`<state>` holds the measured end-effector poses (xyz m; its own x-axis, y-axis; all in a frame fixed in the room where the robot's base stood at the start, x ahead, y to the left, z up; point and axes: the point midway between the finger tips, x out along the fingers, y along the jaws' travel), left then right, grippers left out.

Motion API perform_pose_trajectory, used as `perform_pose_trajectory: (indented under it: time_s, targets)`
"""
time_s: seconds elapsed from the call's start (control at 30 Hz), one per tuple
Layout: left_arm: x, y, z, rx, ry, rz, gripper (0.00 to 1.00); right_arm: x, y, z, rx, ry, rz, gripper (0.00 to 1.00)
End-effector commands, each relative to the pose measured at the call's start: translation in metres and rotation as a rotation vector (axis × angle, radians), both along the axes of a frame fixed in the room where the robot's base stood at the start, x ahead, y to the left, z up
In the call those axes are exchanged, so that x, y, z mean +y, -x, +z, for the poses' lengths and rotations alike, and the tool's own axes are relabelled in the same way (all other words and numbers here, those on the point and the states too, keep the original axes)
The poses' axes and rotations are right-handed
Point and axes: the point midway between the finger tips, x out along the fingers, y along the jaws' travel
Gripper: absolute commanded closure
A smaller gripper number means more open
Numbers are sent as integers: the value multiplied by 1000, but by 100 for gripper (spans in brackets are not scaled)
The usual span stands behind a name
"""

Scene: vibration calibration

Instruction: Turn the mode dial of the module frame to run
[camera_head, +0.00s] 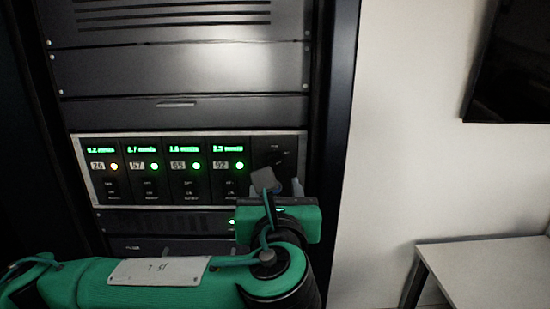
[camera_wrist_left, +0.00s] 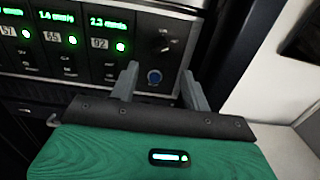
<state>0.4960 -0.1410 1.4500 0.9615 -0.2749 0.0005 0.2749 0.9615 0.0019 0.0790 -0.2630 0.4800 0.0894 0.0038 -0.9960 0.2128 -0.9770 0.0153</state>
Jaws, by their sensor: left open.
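The module frame (camera_head: 190,137) is a silver-edged panel in the dark rack, with several lit modules. Its mode dial (camera_head: 272,157) is a small dark knob at the right end, hard to make out in the head view. My left gripper (camera_head: 280,184) is open and empty, just below the dial. In the wrist view its fingers (camera_wrist_left: 160,71) stand apart on either side of the button, with the dial beyond the tips.
The rack's right post (camera_head: 340,130) stands close to the gripper. A white table (camera_head: 490,265) is at lower right, and a dark screen (camera_head: 515,70) hangs on the wall.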

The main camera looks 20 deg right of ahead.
Motion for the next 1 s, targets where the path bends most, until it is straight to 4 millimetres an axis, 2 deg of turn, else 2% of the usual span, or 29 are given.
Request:
perform_pose_trajectory:
  time_s: [0.03, 0.2, 0.4, 0.57, 0.8, 0.83, 1.0]
  targets:
    - [-3, -12, 5, 3, -1, 5, 52, 0, 0, 11, 0, 0, 0, 100]
    - [-12, -45, 4, 2, -1, 3, 52, 0, 0, 27, 0, 0, 0, 100]
    - [-20, -70, 2, 2, 0, 2, 52, 0, 0, 37, 0, 0, 0, 100]
    - [-22, -78, 0, 1, 1, 1, 52, 0, 0, 40, 0, 0, 0, 100]
    - [-22, -78, 0, 0, 1, 0, 52, 0, -2, 39, -2, 0, 0, 100]
    - [-22, -78, 0, 1, 2, 0, 54, 0, -2, 39, -2, 0, 0, 100]
    - [-22, -78, 0, 1, 2, 0, 88, 0, -2, 39, -2, 1, 0, 100]
